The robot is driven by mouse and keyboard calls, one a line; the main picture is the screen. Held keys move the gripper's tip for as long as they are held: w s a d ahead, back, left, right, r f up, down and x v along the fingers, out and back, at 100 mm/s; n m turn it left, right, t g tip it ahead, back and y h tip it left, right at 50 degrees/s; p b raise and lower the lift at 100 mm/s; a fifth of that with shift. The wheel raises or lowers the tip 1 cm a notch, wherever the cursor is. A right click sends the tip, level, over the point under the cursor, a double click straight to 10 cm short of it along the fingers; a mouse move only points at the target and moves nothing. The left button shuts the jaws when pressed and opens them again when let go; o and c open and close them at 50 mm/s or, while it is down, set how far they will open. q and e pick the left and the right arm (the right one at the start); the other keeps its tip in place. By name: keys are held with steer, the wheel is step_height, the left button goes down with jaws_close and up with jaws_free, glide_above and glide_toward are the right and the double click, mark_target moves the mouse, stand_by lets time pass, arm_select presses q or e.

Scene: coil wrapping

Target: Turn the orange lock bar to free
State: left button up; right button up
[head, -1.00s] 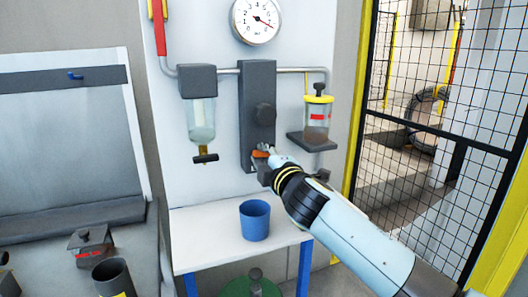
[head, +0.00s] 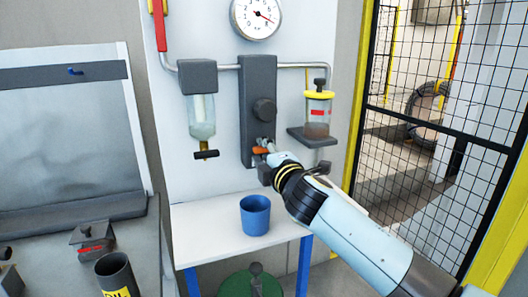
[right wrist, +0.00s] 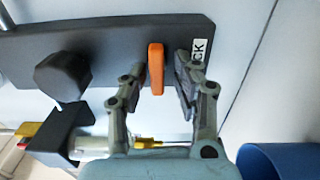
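The orange lock bar (head: 260,150) sits low on the dark grey upright plate (head: 258,85), below a dark round knob (head: 264,109). In the right wrist view the bar (right wrist: 156,69) is between the two fingers of my right gripper (right wrist: 160,72). The fingers are open, with a visible gap on each side of the bar. A white label ending in "CK" (right wrist: 199,50) is beside the right finger, which hides part of it. In the head view my right gripper (head: 268,147) reaches the bar from the lower right. My left gripper is not in view.
A glass bowl (head: 201,117) hangs left of the plate, and a yellow-lidded jar (head: 318,112) stands on a bracket to its right. A blue cup (head: 255,216) is on the white table (head: 215,235) below. A mesh fence (head: 440,120) stands at the right.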

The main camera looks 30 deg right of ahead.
steer(key=shift+o, duration=0.2)
steer(key=shift+s+r, duration=0.1)
steer(key=shift+s, duration=0.05)
steer(key=v, duration=1.1)
steer(key=shift+s+a, duration=0.2)
steer(key=shift+s, duration=0.2)
